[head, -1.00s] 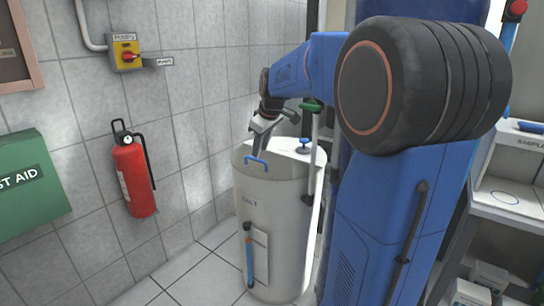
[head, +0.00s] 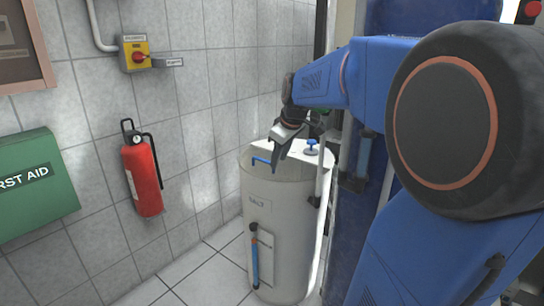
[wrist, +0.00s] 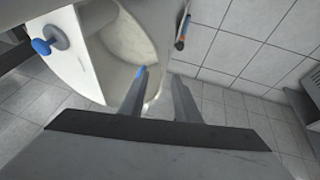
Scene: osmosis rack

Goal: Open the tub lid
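The tub is a white cylinder marked SALT (head: 258,215), standing on the tiled floor. A blue handle (head: 261,161) sits at the front left of its lid (head: 262,174). My gripper (head: 277,168) points down over the lid, just right of the handle in the head view. In the wrist view, the two fingers (wrist: 160,95) are apart, with nothing seen held between them. A bit of blue (wrist: 141,71) shows at the left fingertip; whether they touch, I cannot tell.
A blue knob (head: 312,146) stands on the back of the tub top. A pale vertical pipe (head: 320,235) runs close along the tub's right side. A fire extinguisher (head: 143,178) and a yellow switch box (head: 136,54) are on the left wall. Floor left of the tub is clear.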

